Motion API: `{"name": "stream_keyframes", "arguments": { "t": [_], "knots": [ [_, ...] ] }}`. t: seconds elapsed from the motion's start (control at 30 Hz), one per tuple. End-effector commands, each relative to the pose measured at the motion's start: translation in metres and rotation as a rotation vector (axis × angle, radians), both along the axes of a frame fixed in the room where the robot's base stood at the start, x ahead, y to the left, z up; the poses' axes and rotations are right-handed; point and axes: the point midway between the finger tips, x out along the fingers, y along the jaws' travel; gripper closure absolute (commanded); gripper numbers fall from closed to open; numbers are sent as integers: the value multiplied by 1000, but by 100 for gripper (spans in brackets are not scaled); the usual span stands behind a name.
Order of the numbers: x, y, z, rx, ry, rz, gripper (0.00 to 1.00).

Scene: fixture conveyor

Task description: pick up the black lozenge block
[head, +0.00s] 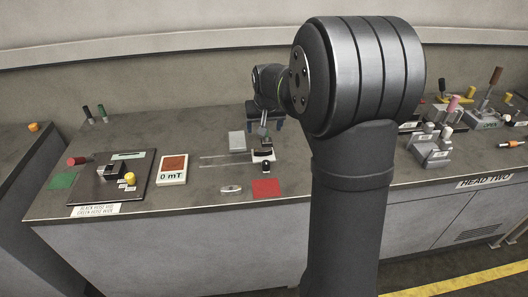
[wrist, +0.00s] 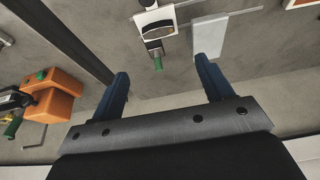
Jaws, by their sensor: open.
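A small black block (head: 262,153), which looks like the lozenge block, sits on a white-and-black fixture (head: 264,158) by a thin rail on the bench. In the wrist view the dark block (wrist: 159,26) lies on the white plate (wrist: 150,18) of this fixture, near the top edge. Its exact outline is too small to tell. My gripper (head: 265,125) hangs above and behind the fixture. In the wrist view my gripper (wrist: 163,71) has its two blue fingers spread, with nothing between them, apart from the block.
A light grey block (head: 237,142) stands left of the fixture; it also shows in the wrist view (wrist: 209,36). A small green-tipped part (wrist: 158,62) is beside the fixture. Orange blocks (wrist: 50,95) show at left.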

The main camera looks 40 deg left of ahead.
Motion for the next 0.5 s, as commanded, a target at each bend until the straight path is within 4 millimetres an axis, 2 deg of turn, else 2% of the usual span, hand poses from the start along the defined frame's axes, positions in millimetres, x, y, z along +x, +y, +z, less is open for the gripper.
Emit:
{"name": "stream_keyframes", "arguments": {
  "t": [0.1,0.3,0.5],
  "knots": [
    [7,6,-26,-4,5,-1,27],
    [18,17,-64,-2,5,-1,27],
    [27,25,-90,0,2,-1,27]
  ]
}}
